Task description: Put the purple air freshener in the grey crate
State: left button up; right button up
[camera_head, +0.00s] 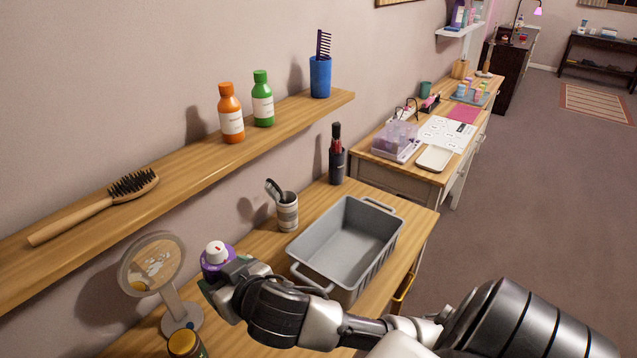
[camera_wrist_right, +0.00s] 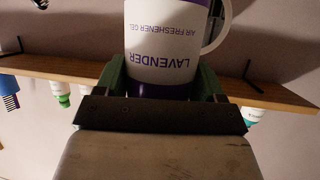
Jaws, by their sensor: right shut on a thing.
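The purple air freshener (camera_head: 215,258), with a white and red top, is in my right gripper (camera_head: 228,276), left of the grey crate and beside the round mirror in the head view. In the right wrist view the white and purple container (camera_wrist_right: 165,42) reads "LAVENDER AIR FRESHENER GEL" upside down, between the green fingers of the gripper (camera_wrist_right: 162,82). The grey crate (camera_head: 318,232) stands on the wooden table, open at the top, and its visible inside is empty. My right arm passes in front of its near end. My left gripper is not in view.
The round mirror (camera_head: 150,262) stands left of the gripper, with a dark jar (camera_head: 186,345) in front. The wall shelf (camera_head: 190,160) above holds a brush, two bottles and a blue comb cup.

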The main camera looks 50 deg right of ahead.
aim_at(326, 269)
jog(key=l+u, duration=0.25)
jog(key=l, duration=0.3)
jog(key=k+l+u, duration=0.1)
jog(key=l+u, duration=0.15)
jog(key=l, duration=0.25)
jog(key=k+l+u, duration=0.25)
jog(key=l, duration=0.25)
jog(key=k+l, duration=0.1)
jog(key=l, duration=0.45)
jog(key=k+l, duration=0.1)
jog(key=l, duration=0.5)
jog(key=i+u, duration=0.05)
